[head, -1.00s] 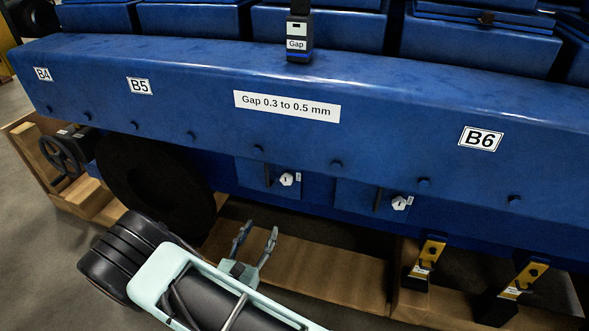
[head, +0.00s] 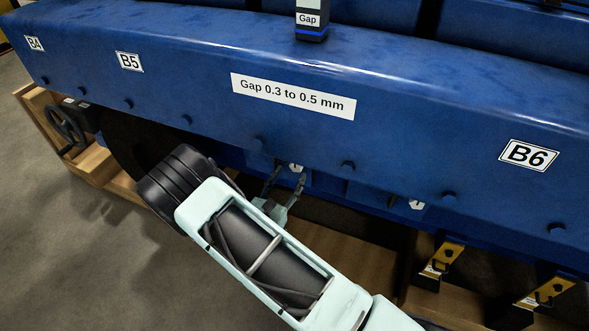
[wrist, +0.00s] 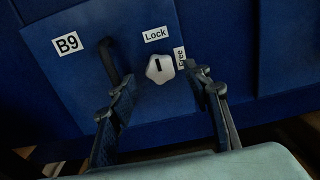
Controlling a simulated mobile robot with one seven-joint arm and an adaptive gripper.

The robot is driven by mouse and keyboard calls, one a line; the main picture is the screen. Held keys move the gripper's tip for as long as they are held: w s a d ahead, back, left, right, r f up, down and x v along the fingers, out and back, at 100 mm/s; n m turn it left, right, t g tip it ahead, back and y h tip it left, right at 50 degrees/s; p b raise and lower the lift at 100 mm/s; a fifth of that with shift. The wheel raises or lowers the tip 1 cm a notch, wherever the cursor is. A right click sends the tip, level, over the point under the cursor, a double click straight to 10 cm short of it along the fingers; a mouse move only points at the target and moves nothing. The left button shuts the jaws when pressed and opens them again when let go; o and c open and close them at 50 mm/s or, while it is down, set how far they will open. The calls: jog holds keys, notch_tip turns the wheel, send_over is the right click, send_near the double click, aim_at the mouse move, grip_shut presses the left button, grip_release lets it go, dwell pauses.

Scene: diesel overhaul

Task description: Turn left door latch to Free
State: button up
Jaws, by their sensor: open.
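The left door latch (wrist: 160,68) is a white lobed knob with a dark slot. It sits on the blue door (wrist: 104,40) marked B9 in the wrist view. The slot stands nearly upright and points towards the "Lock" label (wrist: 156,34); the "Free" label (wrist: 180,58) is to the right of the knob. My gripper (wrist: 160,88) is open and empty, with its fingers on either side of the view below and beside the latch, not closed on it. In the head view my gripper (head: 287,180) is just below the latch (head: 295,168), which is partly hidden.
A dark handle (wrist: 108,62) stands on the door left of the latch, close to my left finger. A second latch (head: 416,204) is farther right. A blue beam (head: 400,125) overhangs the doors. Yellow brackets (head: 442,260) stand at lower right.

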jog(key=shift+x, duration=2.05)
jog(key=shift+c, duration=0.5)
jog(key=c, duration=1.1)
